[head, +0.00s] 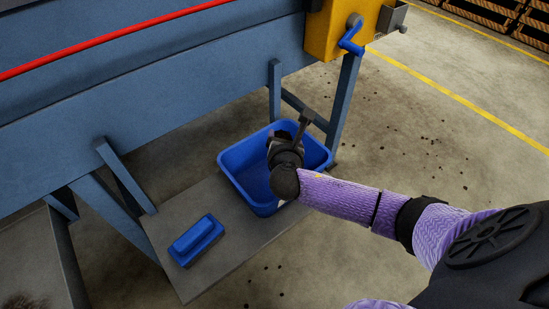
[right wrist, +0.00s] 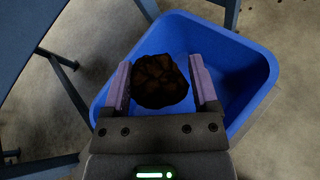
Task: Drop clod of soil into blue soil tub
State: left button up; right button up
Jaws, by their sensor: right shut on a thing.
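The blue soil tub (head: 240,165) stands on a low grey board under the blue machine frame. It also shows in the right wrist view (right wrist: 235,60), wide open below the gripper. My right gripper (head: 280,140) is over the tub. In the right wrist view the dark brown clod of soil (right wrist: 160,82) sits between the two purple fingers of that gripper (right wrist: 161,85), which is shut on it. The clod appears above the tub's opening. In the head view the clod is mostly hidden by the gripper and wrist. My left gripper is not in view.
A blue block-shaped object (head: 196,240) lies on the grey board (head: 205,275) in front of the tub. Blue machine legs (head: 343,100) stand close behind and beside the tub. A yellow housing with a blue crank (head: 352,38) is above. The concrete floor to the right is open, with scattered crumbs.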

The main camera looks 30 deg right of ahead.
jog(key=shift+f, duration=0.4)
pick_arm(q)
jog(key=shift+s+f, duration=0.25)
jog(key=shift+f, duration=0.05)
pick_arm(e)
jog(key=shift+r, duration=0.1)
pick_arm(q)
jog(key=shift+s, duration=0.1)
pick_arm(e)
jog(key=o, duration=1)
jog(key=shift+o, duration=0.8)
pick_arm(q)
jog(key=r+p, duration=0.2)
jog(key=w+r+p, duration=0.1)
jog(key=p, duration=0.1)
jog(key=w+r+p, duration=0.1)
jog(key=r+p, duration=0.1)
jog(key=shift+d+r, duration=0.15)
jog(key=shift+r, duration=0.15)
pick_arm(e)
jog(key=v, duration=1)
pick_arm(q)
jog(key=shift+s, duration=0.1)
